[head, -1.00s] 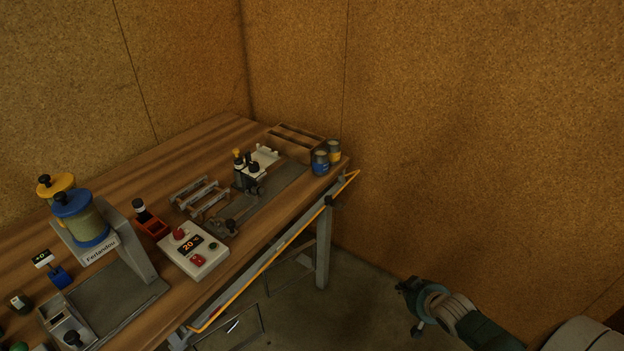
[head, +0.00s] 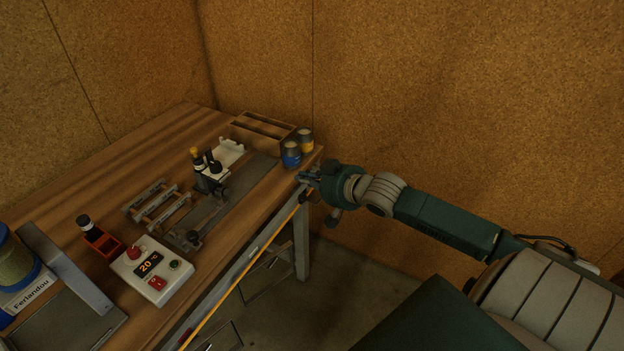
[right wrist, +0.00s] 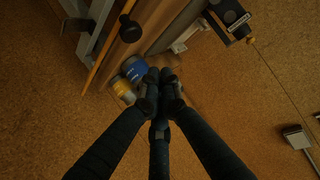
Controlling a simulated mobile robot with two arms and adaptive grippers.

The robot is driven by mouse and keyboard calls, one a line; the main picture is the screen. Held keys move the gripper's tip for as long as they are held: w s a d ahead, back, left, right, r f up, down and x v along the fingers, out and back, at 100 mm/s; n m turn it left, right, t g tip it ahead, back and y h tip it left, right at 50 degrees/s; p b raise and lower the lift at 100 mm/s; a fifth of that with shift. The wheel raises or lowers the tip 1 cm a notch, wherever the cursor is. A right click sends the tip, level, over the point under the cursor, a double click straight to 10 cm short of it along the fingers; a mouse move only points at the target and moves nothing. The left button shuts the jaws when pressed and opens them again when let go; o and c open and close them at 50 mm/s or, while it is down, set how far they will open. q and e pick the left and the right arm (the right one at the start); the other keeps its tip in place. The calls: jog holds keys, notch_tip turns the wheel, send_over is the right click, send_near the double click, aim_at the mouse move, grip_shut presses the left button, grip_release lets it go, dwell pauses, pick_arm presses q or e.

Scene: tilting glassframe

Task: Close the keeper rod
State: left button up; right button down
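I cannot tell for sure which part is the keeper rod. A yellow-orange bar (head: 254,262) runs along the workbench's front edge, and it also shows in the right wrist view (right wrist: 98,68). A black knob (right wrist: 130,28) sits beside this bar in the right wrist view. My right gripper (head: 308,177) is at the bench's right front corner, near the bar's far end. In the right wrist view my right gripper's fingertips (right wrist: 159,77) are close together with nothing visible between them. Contact with bar or bench cannot be seen. My left gripper is out of view.
Blue (head: 291,154) and yellow (head: 305,140) tins stand at the bench corner, close to my right gripper. A wooden tray (head: 262,132) is behind them. A grey rail fixture (head: 225,200) and a white control box (head: 152,270) stand on the bench. Cork-like walls close in behind and right.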

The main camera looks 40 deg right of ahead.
aim_at(302, 195)
jog(key=f, duration=0.1)
jog(key=f+p, duration=0.1)
jog(key=w+f+p, duration=0.1)
jog(key=shift+a+f, duration=0.1)
jog(key=shift+a, duration=0.25)
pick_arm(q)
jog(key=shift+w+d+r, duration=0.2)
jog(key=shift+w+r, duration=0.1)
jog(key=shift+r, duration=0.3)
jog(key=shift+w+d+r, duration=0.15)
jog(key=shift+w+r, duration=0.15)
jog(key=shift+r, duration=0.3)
pick_arm(e)
jog(key=shift+s+f, duration=0.2)
jog(key=shift+s, duration=0.15)
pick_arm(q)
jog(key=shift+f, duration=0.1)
